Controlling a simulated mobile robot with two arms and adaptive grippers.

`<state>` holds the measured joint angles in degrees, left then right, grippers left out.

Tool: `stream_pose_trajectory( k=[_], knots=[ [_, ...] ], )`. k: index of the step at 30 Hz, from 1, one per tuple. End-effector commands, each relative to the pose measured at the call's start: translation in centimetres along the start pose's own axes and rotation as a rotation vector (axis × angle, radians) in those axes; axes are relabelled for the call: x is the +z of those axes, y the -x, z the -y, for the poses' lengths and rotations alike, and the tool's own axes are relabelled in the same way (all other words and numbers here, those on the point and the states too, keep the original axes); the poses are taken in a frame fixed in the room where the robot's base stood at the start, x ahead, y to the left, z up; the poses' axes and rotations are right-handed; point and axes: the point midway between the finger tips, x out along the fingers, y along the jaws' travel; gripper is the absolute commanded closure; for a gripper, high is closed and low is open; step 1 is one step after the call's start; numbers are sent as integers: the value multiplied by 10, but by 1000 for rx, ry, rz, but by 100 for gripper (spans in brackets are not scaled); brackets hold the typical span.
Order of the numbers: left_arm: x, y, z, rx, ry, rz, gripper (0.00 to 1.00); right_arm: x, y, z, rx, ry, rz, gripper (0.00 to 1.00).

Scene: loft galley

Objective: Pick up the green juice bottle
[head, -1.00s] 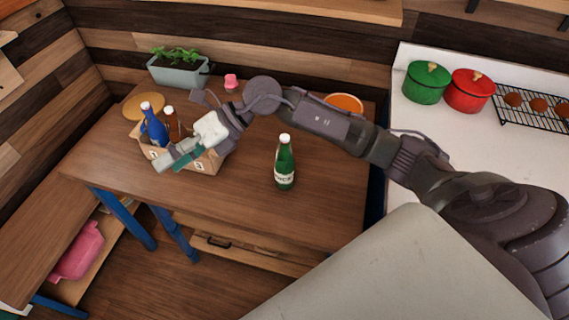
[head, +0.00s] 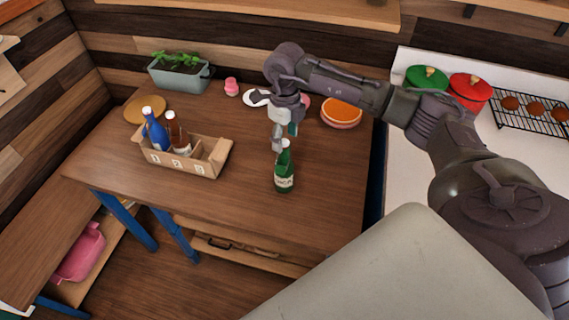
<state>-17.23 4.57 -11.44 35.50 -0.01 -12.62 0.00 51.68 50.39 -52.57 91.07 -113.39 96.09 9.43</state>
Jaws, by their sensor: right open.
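The green juice bottle (head: 284,175) stands upright on the wooden table, right of the middle. It has a white cap and a pale label. My right gripper (head: 280,144) is open and points down at the bottle's top. Its fingers overlap the cap and neck in the picture. I cannot tell whether they touch the bottle. My left gripper is not in view.
A cardboard carrier (head: 205,162) holding a blue bottle (head: 156,132) and a brown bottle (head: 178,135) stands to the left. Orange plates (head: 341,112), a pink item (head: 231,87) and a planter (head: 180,76) sit at the back. The table front is clear.

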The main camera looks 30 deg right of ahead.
Motion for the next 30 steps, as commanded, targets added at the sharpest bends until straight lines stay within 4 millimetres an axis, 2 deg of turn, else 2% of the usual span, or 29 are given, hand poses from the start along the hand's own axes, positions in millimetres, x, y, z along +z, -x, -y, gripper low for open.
stream_pose_trajectory(
  k=[5,10,15,23,30],
  knots=[
    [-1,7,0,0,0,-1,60,1,-11,0,3,1,-2,39],
    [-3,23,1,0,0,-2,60,4,-35,1,4,1,-5,39],
    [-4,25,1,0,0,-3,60,4,-55,1,2,1,-1,39],
    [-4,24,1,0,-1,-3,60,5,-58,2,1,2,1,39],
    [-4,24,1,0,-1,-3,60,5,-58,2,1,1,1,79]
  ],
)
